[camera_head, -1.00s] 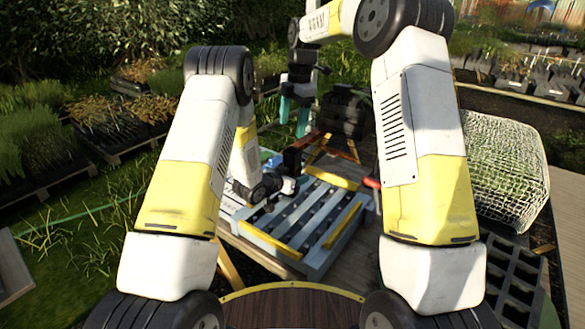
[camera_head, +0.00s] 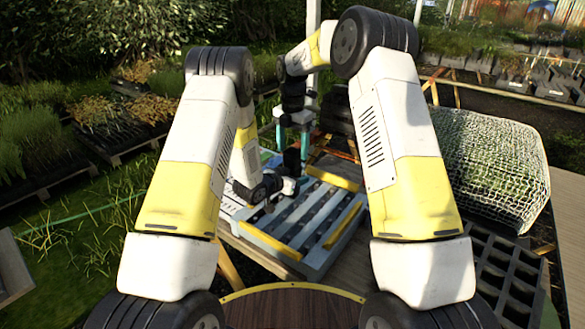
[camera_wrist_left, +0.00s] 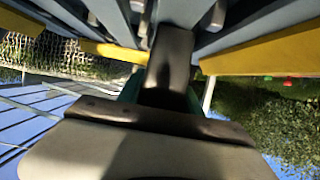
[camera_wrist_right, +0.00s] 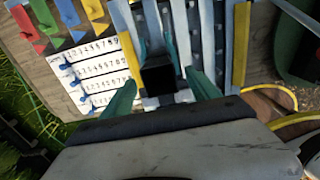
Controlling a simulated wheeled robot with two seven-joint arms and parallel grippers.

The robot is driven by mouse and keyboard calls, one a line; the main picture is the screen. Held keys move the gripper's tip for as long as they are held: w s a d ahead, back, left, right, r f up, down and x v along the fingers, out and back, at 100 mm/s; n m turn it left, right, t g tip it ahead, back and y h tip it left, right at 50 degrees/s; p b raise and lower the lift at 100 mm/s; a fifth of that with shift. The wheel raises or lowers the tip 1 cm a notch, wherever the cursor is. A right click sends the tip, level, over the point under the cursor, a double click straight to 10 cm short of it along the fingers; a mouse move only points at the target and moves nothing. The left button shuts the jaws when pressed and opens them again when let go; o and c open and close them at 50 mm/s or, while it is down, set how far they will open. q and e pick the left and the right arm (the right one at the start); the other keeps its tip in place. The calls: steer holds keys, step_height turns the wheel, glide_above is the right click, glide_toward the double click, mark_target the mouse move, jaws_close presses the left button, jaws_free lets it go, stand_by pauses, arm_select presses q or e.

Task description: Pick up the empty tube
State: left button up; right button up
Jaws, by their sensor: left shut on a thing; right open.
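A dark, square-sided tube (camera_head: 291,161) stands upright at the left edge of the slatted grey rack in the head view. My left gripper (camera_head: 298,182) is shut on its lower part; the tube also shows large in the left wrist view (camera_wrist_left: 168,62). My right gripper (camera_head: 292,150) is open above, its teal fingers pointing down to either side of the tube's upper end. In the right wrist view the tube's dark square end (camera_wrist_right: 159,76) lies between the spread fingers. I cannot tell whether they touch it or whether the tube is empty.
The grey rack (camera_head: 283,218) with yellow strips and rows of dark pegs lies in front. White numbered strips (camera_wrist_right: 98,68) and coloured tags (camera_wrist_right: 66,14) lie beside it. A netted bale (camera_head: 485,170) and black cell trays (camera_head: 510,270) stand at the right.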

step_height(320, 180, down, 2)
steer(key=shift+f, duration=0.15)
arm_select(q)
steer(key=shift+c, duration=0.2)
arm_select(e)
jaws_close()
step_height(320, 180, up, 10)
stand_by(0.6)
arm_select(q)
steer(key=o, duration=1.4)
